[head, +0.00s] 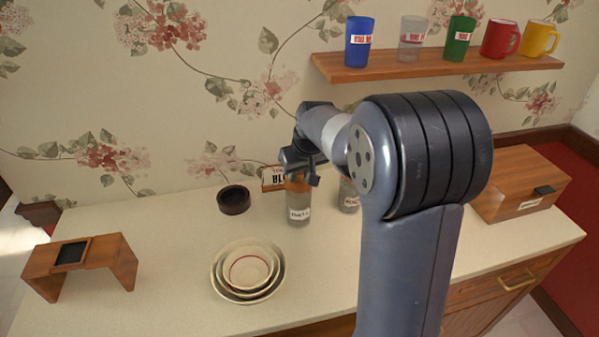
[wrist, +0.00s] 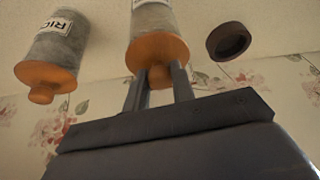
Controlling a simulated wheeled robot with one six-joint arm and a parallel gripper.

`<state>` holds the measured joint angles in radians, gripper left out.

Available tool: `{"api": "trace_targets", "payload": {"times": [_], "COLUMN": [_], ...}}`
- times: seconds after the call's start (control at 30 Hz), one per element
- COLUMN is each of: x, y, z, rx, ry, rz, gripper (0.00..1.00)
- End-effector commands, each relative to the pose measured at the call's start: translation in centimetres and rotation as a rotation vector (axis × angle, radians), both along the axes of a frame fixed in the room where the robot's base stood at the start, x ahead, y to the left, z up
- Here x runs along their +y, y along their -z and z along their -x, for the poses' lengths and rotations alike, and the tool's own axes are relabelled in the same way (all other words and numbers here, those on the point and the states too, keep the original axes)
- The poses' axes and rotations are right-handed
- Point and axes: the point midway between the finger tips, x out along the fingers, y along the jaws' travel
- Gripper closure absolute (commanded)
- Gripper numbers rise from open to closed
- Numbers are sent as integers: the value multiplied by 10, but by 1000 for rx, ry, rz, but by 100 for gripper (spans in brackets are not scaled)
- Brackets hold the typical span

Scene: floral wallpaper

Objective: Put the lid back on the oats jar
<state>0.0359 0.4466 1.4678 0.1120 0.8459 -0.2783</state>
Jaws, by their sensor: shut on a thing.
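The oats jar (head: 299,212) is a clear jar with a white label, upright on the counter against the wall side; the label is too small to read surely. It also shows in the wrist view (wrist: 152,20). An orange-brown wooden lid (wrist: 157,49) with a knob is at the jar's mouth, in line with it and seemingly touching the rim. I cannot tell whether it is fully seated. My gripper (wrist: 160,78) is shut on the lid's knob, directly above the jar. In the head view my wrist partly hides the lid (head: 297,184).
A rice jar (wrist: 56,45) with its lid on stands close beside; my arm partly hides it in the head view. A dark round dish (head: 234,200), stacked bowls (head: 248,270), a wooden stand (head: 82,262) and a wooden box (head: 520,185) stand around. A mug shelf (head: 435,62) hangs above.

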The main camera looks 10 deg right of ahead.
Motion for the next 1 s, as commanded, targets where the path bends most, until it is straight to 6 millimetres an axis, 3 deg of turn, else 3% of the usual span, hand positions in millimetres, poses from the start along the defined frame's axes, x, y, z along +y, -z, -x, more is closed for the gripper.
{"api": "trace_targets", "payload": {"times": [0.07,0.1,0.4,0.57,0.83,1.0], "x": [0,0,0,0,0,0], "y": [0,0,0,0,0,0], "z": [0,0,0,0,0,0], "rx": [0,0,0,0,0,0], "ry": [0,0,0,0,0,0], "rz": [0,0,0,0,0,0], "gripper": [98,75,51,51,29,29]}}
